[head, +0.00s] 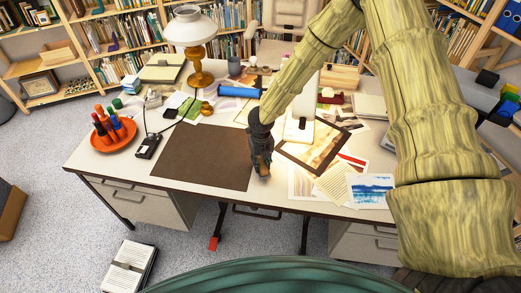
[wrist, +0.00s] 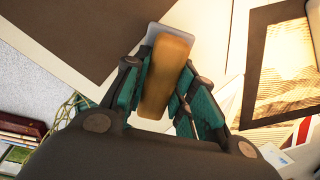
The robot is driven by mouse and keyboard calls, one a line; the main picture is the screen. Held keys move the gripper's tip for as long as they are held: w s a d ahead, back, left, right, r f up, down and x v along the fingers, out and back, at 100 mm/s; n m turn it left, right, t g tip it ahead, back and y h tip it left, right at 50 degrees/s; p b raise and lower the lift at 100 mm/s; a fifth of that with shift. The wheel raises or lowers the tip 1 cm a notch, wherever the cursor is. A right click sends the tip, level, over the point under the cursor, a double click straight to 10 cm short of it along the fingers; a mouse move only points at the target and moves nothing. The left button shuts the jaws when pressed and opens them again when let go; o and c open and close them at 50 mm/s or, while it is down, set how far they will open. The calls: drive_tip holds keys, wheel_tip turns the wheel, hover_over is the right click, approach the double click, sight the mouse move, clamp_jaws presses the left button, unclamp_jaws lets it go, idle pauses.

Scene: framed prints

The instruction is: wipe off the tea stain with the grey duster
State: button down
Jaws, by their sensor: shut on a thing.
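My gripper (head: 261,168) is shut on the duster (wrist: 166,75), which shows in the wrist view as an orange-tan block with a grey pad edge at its far end. The fingers (wrist: 168,90) clasp it from both sides. In the head view the gripper points down at the white desk (head: 225,202), at the right edge of a dark brown mat, and mostly hides the duster. I cannot tell whether the pad touches the desk. I cannot clearly make out a tea stain; it may be hidden behind the gripper or duster.
The brown mat (head: 202,157) lies left of my gripper. A dark-framed print (head: 322,154) and loose papers (head: 335,183) lie close on the right.

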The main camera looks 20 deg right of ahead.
sight(261, 161)
wheel_tip(261, 161, up, 2)
drive_tip(key=shift+s+r+p, duration=0.15)
drive_tip(key=shift+p, duration=0.35)
drive_tip(key=shift+w+r+p, duration=0.2)
drive_tip(key=shift+r+p, duration=0.3)
drive_tip(key=shift+r, duration=0.1)
drive_tip(key=shift+s+r+p, duration=0.15)
drive_tip(key=shift+r+p, duration=0.5)
drive_tip(key=shift+r, duration=0.45)
drive_tip(key=shift+f, duration=0.1)
